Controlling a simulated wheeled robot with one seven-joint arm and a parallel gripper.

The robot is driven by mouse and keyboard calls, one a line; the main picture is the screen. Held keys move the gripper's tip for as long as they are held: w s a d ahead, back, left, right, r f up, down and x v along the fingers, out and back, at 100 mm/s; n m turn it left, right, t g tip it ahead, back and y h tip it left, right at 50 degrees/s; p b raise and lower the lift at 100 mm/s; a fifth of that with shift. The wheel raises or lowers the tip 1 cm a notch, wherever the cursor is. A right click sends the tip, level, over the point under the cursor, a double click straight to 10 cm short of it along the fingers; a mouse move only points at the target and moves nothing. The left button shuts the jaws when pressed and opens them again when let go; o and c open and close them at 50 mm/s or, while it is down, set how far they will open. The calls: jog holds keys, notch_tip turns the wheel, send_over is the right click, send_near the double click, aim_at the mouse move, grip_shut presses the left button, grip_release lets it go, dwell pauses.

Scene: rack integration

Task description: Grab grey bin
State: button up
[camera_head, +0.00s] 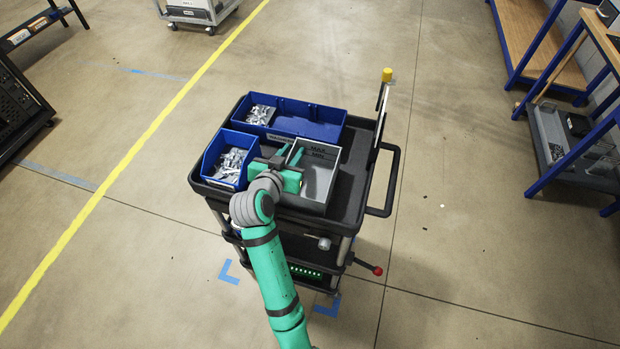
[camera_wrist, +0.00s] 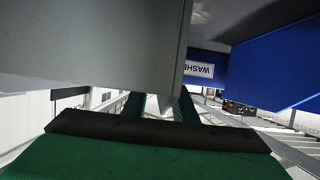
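The grey bin (camera_head: 322,178) sits on the top shelf of a black cart, right of the small blue bin. My green gripper (camera_head: 290,156) is at the bin's left side, with its fingers at the left wall near the back. In the wrist view the grey bin (camera_wrist: 95,45) fills the upper left. The two dark fingers (camera_wrist: 160,106) stand apart with a grey wall edge between them. A gap shows beside that edge, so the gripper looks open around the wall. The fingertips are partly hidden by the bin.
A small blue bin (camera_head: 214,168) of metal parts stands left of my gripper. A long blue bin (camera_head: 318,122) stands behind; its washer label shows in the wrist view (camera_wrist: 199,70). An upright panel (camera_head: 379,120) and the cart handle (camera_head: 391,185) are on the right. Open floor surrounds the cart.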

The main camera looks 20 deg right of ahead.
jog(key=shift+c, duration=0.6)
grip_shut()
